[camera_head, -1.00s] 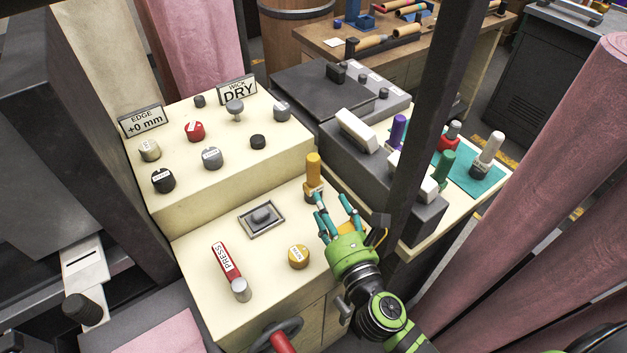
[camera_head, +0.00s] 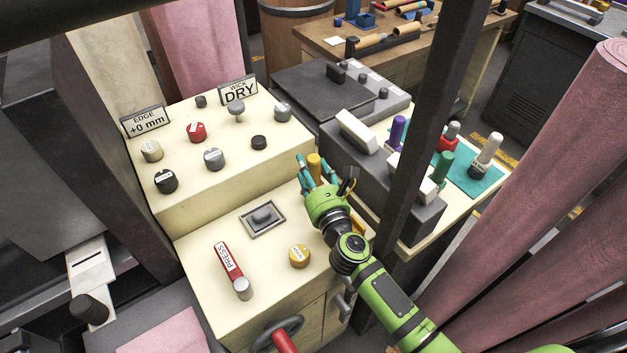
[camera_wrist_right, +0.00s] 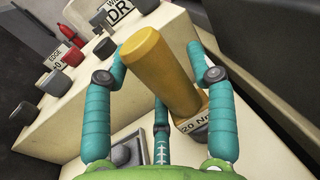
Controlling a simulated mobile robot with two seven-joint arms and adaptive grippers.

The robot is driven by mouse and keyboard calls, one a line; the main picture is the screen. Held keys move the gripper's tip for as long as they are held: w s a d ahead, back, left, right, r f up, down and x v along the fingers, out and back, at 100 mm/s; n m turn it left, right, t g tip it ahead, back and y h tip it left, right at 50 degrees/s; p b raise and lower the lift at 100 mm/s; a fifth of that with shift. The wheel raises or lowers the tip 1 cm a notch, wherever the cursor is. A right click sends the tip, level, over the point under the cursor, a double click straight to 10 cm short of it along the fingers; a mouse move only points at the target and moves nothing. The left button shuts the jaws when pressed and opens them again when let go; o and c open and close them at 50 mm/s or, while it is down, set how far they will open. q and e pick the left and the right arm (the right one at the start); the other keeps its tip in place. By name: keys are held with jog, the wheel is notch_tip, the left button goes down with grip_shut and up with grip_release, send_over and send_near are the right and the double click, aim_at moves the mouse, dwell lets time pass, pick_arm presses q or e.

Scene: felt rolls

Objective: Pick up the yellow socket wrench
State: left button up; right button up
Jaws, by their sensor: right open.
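The yellow socket wrench (camera_head: 314,166) stands upright on the cream console, at the foot of the raised panel. In the right wrist view its yellow handle (camera_wrist_right: 160,68) fills the middle, with a "20 Nm" label at its base. My right gripper (camera_head: 318,172) is open, its teal fingers around the handle. In the wrist view one finger is on each side and a third is in front. I cannot tell whether any finger touches it. In the head view the gripper hides the wrench's lower part. My left gripper is not in view.
The raised panel (camera_head: 230,170) with several knobs is just behind. A dark upright post (camera_head: 430,130) stands to the right, close to my right arm. A red PRESS lever (camera_head: 229,262), a yellow knob (camera_head: 300,256) and a grey switch plate (camera_head: 262,217) are on the console's front part.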

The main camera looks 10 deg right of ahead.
jog(key=shift+s, duration=0.1)
jog(key=shift+r, duration=0.1)
grip_shut()
notch_tip(320, 180, up, 9)
jog(key=p, duration=0.5)
jog(key=shift+r, duration=0.5)
